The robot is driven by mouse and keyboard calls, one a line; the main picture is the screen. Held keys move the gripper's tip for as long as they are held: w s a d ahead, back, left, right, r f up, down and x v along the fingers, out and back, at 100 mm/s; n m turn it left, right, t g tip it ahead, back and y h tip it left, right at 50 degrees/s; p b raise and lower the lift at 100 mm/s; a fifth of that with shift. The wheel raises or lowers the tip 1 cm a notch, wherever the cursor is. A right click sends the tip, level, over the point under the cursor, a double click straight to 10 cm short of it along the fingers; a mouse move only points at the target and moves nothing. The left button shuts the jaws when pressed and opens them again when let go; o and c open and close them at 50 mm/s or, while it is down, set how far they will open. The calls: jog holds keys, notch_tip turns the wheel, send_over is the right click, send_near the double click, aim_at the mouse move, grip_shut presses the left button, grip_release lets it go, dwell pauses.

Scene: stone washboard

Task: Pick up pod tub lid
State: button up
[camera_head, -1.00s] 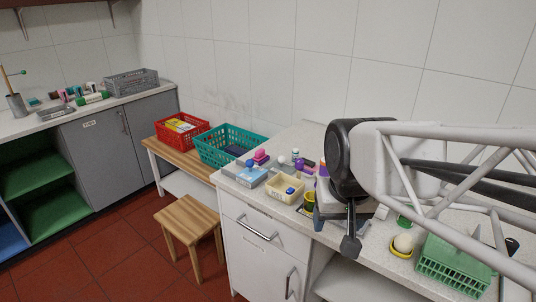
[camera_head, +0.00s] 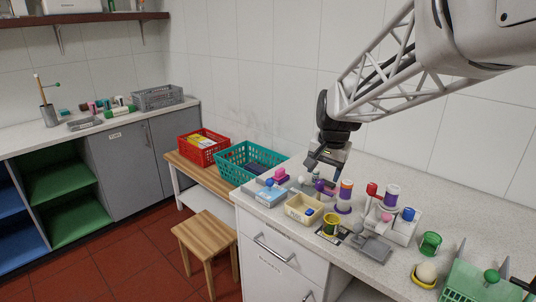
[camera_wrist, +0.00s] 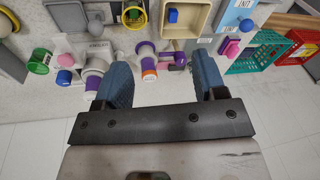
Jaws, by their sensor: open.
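My gripper (camera_head: 322,172) is open above the back of the white counter, with nothing between its fingers. In the wrist view, its two blue fingers (camera_wrist: 163,84) stand apart. Between and beyond them are a purple and orange cylinder (camera_wrist: 148,66), a small purple piece (camera_wrist: 180,59) and a grey ball (camera_wrist: 194,62). In the head view, a purple piece (camera_head: 328,190) sits just below my gripper, beside the tall orange and purple stack (camera_head: 344,197). None of these is marked, so I cannot tell which is the pod tub lid. My gripper partly hides this group.
A cream tray (camera_head: 298,213) with a blue piece and a yellow-green cup (camera_head: 330,226) stand in front. A white stand (camera_head: 402,230) with several coloured pieces is on the right. Teal (camera_head: 232,174) and red (camera_head: 190,152) baskets are on the wooden bench at left.

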jog(key=w+f+m, duration=0.2)
jog(key=w+f, duration=0.3)
jog(key=w, duration=0.9)
jog(key=m, duration=0.3)
send_over(302, 180)
jog(key=d, duration=0.1)
jog(key=shift+y, duration=0.3)
jog(key=x, duration=0.3)
jog(key=s+x, duration=0.1)
jog(key=x, duration=0.2)
jog(key=d+x, duration=0.1)
jog(key=x, duration=0.2)
jog(key=shift+s+f, duration=0.15)
jog(key=shift+f, duration=0.05)
jog(key=shift+f, duration=0.1)
jog(key=shift+s+x, duration=0.1)
jog(key=shift+x, duration=0.5)
jog(key=shift+s+x, duration=0.15)
jog(key=shift+x, duration=0.45)
jog(key=shift+w+f, duration=0.15)
jog(key=shift+w, duration=0.05)
jog(key=shift+x, duration=2.45)
jog(key=shift+s, duration=0.1)
jog(key=shift+c, duration=0.5)
jog(key=c, duration=0.9)
